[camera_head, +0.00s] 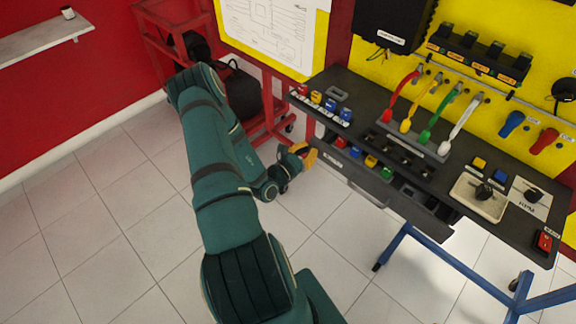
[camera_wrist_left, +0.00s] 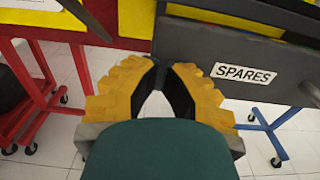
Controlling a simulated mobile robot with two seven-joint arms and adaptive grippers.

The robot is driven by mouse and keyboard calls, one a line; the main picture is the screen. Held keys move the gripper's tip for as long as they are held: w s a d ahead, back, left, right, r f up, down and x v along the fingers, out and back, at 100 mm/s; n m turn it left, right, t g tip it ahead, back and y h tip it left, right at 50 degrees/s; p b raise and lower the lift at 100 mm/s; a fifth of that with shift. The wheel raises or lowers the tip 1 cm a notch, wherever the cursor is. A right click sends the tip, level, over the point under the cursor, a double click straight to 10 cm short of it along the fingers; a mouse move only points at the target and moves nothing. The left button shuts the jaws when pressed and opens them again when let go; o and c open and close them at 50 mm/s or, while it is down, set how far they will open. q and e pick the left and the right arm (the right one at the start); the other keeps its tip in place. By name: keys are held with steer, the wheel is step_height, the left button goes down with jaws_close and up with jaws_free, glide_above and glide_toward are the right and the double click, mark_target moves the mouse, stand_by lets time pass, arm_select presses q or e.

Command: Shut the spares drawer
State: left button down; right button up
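The spares drawer (camera_head: 425,214) stands pulled out under the dark bench top, with coloured parts in its left compartments. Its dark grey front, labelled SPARES (camera_wrist_left: 245,75), fills the upper right of the left wrist view. My left gripper (camera_head: 307,155) is near the left end of the drawer front. In the left wrist view its yellow fingers (camera_wrist_left: 165,65) converge with their tips close together at the left edge of the front. It looks shut, with nothing seen held. I cannot tell whether it touches the drawer. My right gripper is not in view.
The bench top (camera_head: 345,90) carries coloured leads, small blocks and a cream tray (camera_head: 478,197). Blue legs (camera_head: 455,262) stand below it. A red trolley (camera_head: 270,110) is behind my left arm. The tiled floor in front is clear.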

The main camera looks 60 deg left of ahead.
arm_select(q)
steer(key=x, duration=0.6)
steer(key=shift+a+r, duration=0.1)
steer(key=shift+s, duration=0.1)
